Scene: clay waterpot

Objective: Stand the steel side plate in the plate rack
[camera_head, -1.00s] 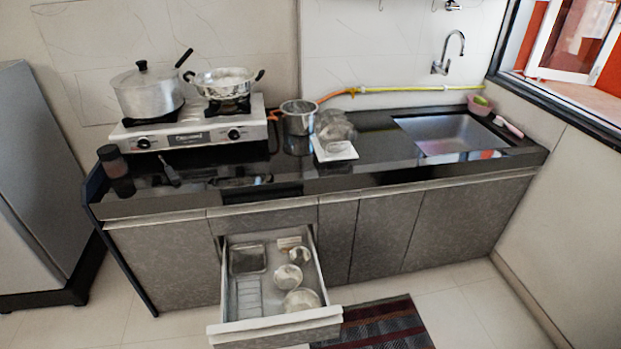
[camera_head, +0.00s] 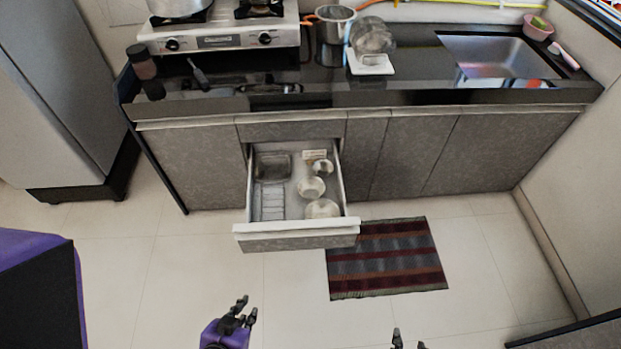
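On the counter, a white-based stand (camera_head: 371,68) that looks like the plate rack carries shiny round ware (camera_head: 371,36), apparently steel plates; its slots are too small to make out. In the open drawer lies a round steel piece (camera_head: 322,208) near the front right. I cannot tell which steel piece is the side plate. My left gripper (camera_head: 248,307) is at the bottom of the view, over the floor in front of the drawer, open and empty. My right gripper (camera_head: 408,341) shows only its fingertips at the bottom edge, apart, with nothing visible between them.
The open drawer (camera_head: 296,228) juts out from the cabinets and holds bowls (camera_head: 311,187), a square tin (camera_head: 273,167) and a ribbed tray (camera_head: 269,203). A steel pot (camera_head: 335,24), stove (camera_head: 218,40) and sink (camera_head: 496,55) are on the counter. A striped mat (camera_head: 385,258) lies on clear floor.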

